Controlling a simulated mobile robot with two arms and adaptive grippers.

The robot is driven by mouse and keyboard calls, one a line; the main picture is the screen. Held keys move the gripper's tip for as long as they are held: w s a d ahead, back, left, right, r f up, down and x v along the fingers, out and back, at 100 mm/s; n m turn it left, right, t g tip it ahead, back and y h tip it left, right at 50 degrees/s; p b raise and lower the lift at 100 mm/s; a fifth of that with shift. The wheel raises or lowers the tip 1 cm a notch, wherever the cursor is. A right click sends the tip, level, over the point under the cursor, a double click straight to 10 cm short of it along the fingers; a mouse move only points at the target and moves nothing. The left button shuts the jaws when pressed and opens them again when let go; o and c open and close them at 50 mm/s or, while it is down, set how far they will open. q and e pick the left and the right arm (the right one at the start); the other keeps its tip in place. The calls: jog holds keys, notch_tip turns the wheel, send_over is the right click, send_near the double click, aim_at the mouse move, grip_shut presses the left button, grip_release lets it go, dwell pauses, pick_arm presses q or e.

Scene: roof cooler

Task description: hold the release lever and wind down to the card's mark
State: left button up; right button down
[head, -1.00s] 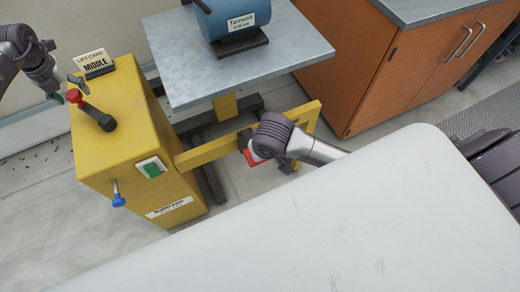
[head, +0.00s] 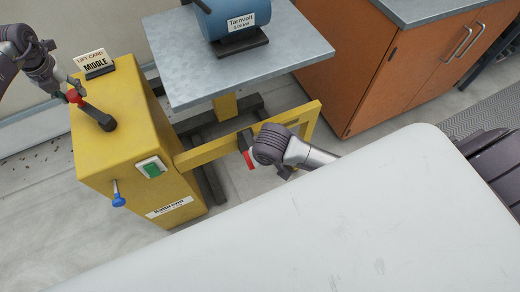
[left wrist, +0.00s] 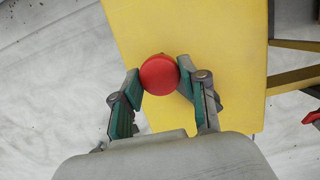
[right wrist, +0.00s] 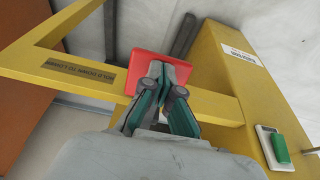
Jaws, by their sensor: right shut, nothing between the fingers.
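The yellow lift column (head: 130,130) has a crank (head: 96,115) with a red knob (head: 74,96) on top. My left gripper (head: 68,90) is at this knob. In the left wrist view, its fingers stand apart on either side of the knob (left wrist: 159,75); firm contact on both sides is not clear. The red release lever (right wrist: 145,65) is by the yellow arm, labelled "HOLD DOWN TO LOWER". My right gripper (right wrist: 163,72) is shut and empty, its tips against the red plate. In the head view, my wrist hides those tips. The lift card (head: 92,62) reads "MIDDLE".
The grey lift table (head: 190,75) carries a blue Tarnvolt motor (head: 230,18). The column has a green button (head: 152,168) and a blue-knobbed lever (head: 118,200). A wooden cabinet (head: 400,75) stands right; a white surface (head: 330,230) fills the foreground.

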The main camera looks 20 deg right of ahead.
pick_arm(q)
jog(key=c, duration=0.4)
jog(key=shift+o, duration=0.2)
jog(key=shift+w+d, duration=0.25)
jog(key=shift+d, duration=0.25)
jog(key=shift+w+d, duration=0.2)
jog(key=shift+d, duration=0.4)
jog(key=shift+w+d, duration=0.3)
jog(key=shift+d, duration=0.6)
jog(key=shift+d, duration=1)
